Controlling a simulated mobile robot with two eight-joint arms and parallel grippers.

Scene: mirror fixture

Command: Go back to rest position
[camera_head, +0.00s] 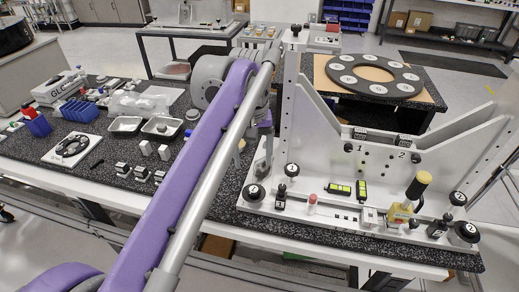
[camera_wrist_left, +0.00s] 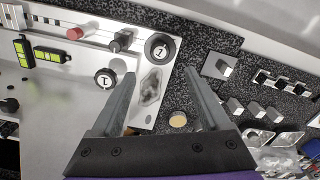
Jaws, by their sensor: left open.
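My left arm crosses the head view from the bottom to the top middle. My left gripper (camera_head: 262,158) hangs behind that arm, over the table at the left edge of the grey fixture (camera_head: 325,215), and is partly hidden. In the left wrist view the gripper (camera_wrist_left: 160,73) is open, with nothing between its two fingers. Below the fingers are the fixture's corner and the speckled table top (camera_wrist_left: 205,40). Two black knobs marked 1, one upper (camera_wrist_left: 160,46) and one lower (camera_wrist_left: 105,78), are near the left finger. My right gripper is not in view.
The fixture's tall post (camera_head: 291,80) rises close right of my arm. A yellow-topped handle (camera_head: 418,185) stands on its right side. Metal trays (camera_head: 162,127) and small blocks lie on the table at left. A black ring (camera_head: 374,76) lies on a table behind.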

